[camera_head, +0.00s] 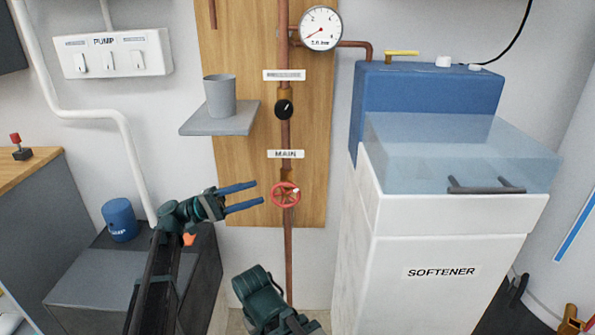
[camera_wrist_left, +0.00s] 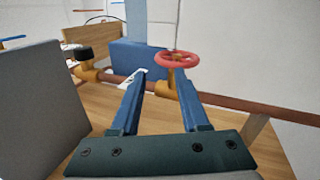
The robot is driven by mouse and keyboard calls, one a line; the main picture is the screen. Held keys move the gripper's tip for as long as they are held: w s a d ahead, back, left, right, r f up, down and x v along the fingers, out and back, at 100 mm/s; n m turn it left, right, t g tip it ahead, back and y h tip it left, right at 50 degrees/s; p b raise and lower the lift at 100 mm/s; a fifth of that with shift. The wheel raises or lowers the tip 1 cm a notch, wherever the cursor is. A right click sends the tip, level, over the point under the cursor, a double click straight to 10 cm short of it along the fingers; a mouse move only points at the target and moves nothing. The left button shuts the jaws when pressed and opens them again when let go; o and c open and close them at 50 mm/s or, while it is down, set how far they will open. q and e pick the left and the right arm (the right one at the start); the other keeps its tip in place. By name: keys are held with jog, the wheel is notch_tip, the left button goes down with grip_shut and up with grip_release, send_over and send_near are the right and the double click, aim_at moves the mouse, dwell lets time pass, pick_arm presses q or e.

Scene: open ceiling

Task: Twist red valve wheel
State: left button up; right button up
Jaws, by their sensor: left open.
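The red valve wheel (camera_head: 285,194) sits on a brass fitting on the vertical copper pipe, below the "MAIN" label (camera_head: 286,154). My left gripper (camera_head: 259,192) is open and empty. Its two blue fingers point right at the wheel from its left, with a small apparent gap before the rim. In the left wrist view, the wheel (camera_wrist_left: 177,58) appears just beyond the fingertips (camera_wrist_left: 160,76), nearer the right-hand finger, with its brass stem (camera_wrist_left: 168,86) between the fingers. My right gripper is not seen.
A black knob (camera_head: 284,109) is higher on the pipe. A shelf (camera_head: 198,127) with a grey cup (camera_head: 220,95) juts out above my left gripper. The white softener cabinet (camera_head: 440,270) stands right of the pipe. A blue can (camera_head: 120,220) stands at the left.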

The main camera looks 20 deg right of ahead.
aim_at(295, 185)
pick_arm(q)
jog(key=s+d+r+m+y+p, duration=0.1)
jog(key=d+m+p, duration=0.2)
jog(key=m, duration=0.3)
jog(key=s+d+r+m+y+p, duration=0.1)
jog(key=d+m+p, duration=0.2)
jog(key=m, duration=0.4)
jog(key=s+d+r+m+t+y+p, duration=0.1)
jog(key=d+m+p, duration=0.2)
jog(key=d+m, duration=0.2)
jog(key=shift+s+d+m+y, duration=0.25)
jog(key=shift+m+y, duration=0.05)
jog(key=shift+m, duration=0.4)
grip_shut()
